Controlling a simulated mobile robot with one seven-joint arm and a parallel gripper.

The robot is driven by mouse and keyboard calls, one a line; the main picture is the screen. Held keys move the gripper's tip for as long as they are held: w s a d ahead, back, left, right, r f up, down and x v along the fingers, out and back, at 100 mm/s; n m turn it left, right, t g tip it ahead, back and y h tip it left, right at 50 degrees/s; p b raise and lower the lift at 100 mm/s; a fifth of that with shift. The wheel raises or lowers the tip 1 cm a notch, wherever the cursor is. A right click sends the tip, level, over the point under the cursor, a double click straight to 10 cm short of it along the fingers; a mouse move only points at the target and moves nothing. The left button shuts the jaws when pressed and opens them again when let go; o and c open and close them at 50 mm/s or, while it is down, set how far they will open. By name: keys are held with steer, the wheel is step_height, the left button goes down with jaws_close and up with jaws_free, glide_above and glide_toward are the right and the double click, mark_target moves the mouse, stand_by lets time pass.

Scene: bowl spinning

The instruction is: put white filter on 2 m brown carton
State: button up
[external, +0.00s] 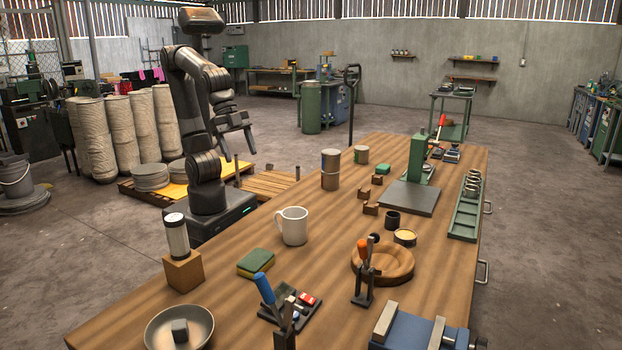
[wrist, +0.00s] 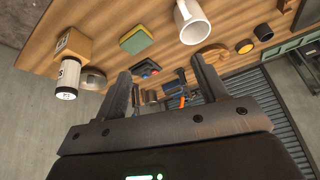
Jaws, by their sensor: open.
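A white filter (external: 177,238) with a dark top and bottom stands upright on a small brown carton (external: 184,271) at the left edge of the table. In the wrist view the white filter (wrist: 68,78) and the brown carton (wrist: 76,43) are at the upper left, with the filter touching the carton. I cannot read a 2 m mark on the carton. My gripper (external: 237,145) is raised behind the table in the external view, well apart from both. In the wrist view my gripper (wrist: 160,66) is open, with nothing between its fingers.
A wooden bowl (external: 383,264), tools and a green press (external: 418,160) occupy the middle and far table. Bare tabletop lies around the mug.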

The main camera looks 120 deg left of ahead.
steer(key=s+a+f+n, duration=0.2)
steer(key=s+a, duration=0.2)
steer(key=a, duration=0.3)
steer(key=s+a+f+n+y, duration=0.1)
steer(key=s+a, duration=0.3)
steer(key=a, duration=0.4)
steer(key=shift+s+f+n+t, duration=0.2)
steer(key=shift+f+n+t, duration=0.1)
steer(key=shift+f+n, duration=0.2)
